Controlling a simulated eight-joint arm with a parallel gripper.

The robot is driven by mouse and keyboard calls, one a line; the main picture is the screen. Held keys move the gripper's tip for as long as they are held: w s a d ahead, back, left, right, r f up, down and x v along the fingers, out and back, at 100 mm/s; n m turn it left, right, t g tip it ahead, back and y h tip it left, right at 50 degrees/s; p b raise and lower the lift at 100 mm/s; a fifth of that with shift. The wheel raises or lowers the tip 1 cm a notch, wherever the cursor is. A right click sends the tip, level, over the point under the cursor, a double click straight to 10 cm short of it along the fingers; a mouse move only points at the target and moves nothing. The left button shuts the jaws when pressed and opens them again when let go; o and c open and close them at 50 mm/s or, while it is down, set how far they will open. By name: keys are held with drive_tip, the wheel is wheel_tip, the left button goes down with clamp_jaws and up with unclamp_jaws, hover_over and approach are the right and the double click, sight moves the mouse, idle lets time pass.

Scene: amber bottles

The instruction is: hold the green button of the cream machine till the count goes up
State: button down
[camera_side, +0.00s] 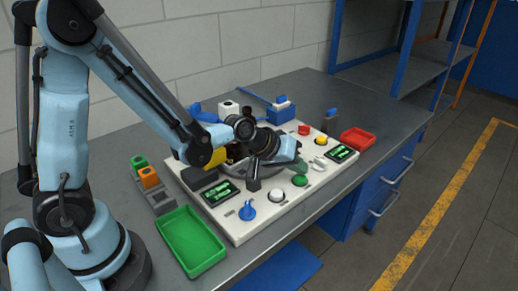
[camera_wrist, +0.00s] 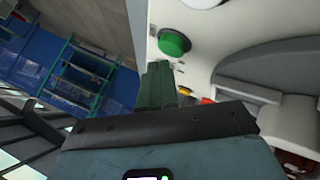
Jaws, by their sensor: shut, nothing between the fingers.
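The cream machine (camera_side: 235,230) is a wide flat panel on the bench. Its green button (camera_side: 300,181) is a round dome near the front edge, right of a white button (camera_side: 276,195).
A blue knob (camera_side: 247,212), a red button (camera_side: 304,130) and a yellow button (camera_side: 321,141) also stand on the panel. A green tray (camera_side: 190,241) lies front left and a red tray (camera_side: 357,139) right. Orange and green blocks (camera_side: 149,177) stand in a grey rack.

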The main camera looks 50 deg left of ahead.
sight(294, 179)
drive_tip(key=shift+r, duration=0.3)
drive_tip(key=shift+r, duration=2.5)
drive_tip(key=shift+s+a+r, duration=0.1)
drive_tip(key=shift+s+r, duration=0.05)
drive_tip(key=shift+s, duration=0.05)
drive_tip(key=s+a+r+m+g+y, duration=0.1)
drive_tip(key=s+a+m, duration=0.1)
drive_tip(key=s, duration=0.5)
drive_tip(key=s+a+r+m+y, duration=0.1)
drive_tip(key=s+a+m, duration=0.2)
drive_tip(key=s, duration=0.4)
drive_tip(key=shift+s+a+r+g+y, duration=0.4)
drive_tip(key=shift+a, duration=0.25)
